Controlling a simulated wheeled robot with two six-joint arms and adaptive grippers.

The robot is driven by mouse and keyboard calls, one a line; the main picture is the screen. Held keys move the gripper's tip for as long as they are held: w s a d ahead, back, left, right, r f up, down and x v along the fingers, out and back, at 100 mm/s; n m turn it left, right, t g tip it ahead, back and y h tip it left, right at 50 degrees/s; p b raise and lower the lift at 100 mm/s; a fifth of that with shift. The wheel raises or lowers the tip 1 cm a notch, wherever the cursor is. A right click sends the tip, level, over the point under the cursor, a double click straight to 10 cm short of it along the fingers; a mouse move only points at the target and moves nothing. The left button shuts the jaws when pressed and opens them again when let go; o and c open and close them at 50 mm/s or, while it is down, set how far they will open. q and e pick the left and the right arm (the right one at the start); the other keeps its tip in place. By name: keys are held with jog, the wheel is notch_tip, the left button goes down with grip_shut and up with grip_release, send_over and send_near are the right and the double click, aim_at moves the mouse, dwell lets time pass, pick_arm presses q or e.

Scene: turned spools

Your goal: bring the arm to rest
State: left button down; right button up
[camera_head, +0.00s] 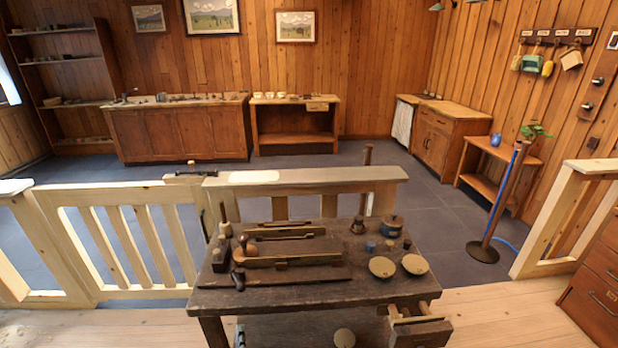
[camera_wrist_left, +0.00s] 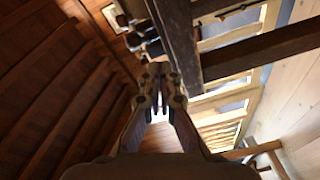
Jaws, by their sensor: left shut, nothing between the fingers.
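My left gripper (camera_wrist_left: 156,82) shows in the left wrist view. Its two fingers meet at the tips and hold nothing. Dark wooden beams pass close beyond and to the right of the fingertips in that view. In the head view I cannot clearly make out the left gripper. My right gripper is in neither view.
A dark workbench (camera_head: 313,297) stands in front, bearing a wooden lathe-like frame, turned pieces and two pale discs (camera_head: 382,267). Its drawer (camera_head: 420,331) is pulled out at the right. A pale slatted fence (camera_head: 125,190) and a post stand (camera_head: 500,205) lie beyond.

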pick_arm(q)
jog(key=s+d+f+m+g+h, duration=0.1)
jog(key=s+f+m+g+h, duration=0.1)
jog(key=s+f+m, duration=0.35)
jog(key=s+f+m+g+h, duration=0.25)
jog(key=s+f, duration=0.35)
jog(key=f, duration=0.5)
jog(key=s+d+f+m+g+h, duration=0.1)
jog(key=s+f+m+g+h, duration=0.15)
jog(key=s+f+m, duration=0.4)
jog(key=s+a+f+m+g, duration=0.1)
jog(key=s+f, duration=0.3)
jog(key=s, duration=0.4)
jog(key=s+a+f+m+g+y, duration=0.1)
jog(key=s+a+f+g, duration=0.2)
jog(key=s, duration=0.5)
jog(key=s+a+f+m+g, duration=0.2)
jog(key=s+a+f+g, duration=0.1)
jog(key=s, duration=0.4)
notch_tip(320, 180, down, 2)
jog(key=shift+s+f+g, duration=0.15)
jog(key=shift+s+g, duration=0.25)
jog(key=shift+g, duration=0.2)
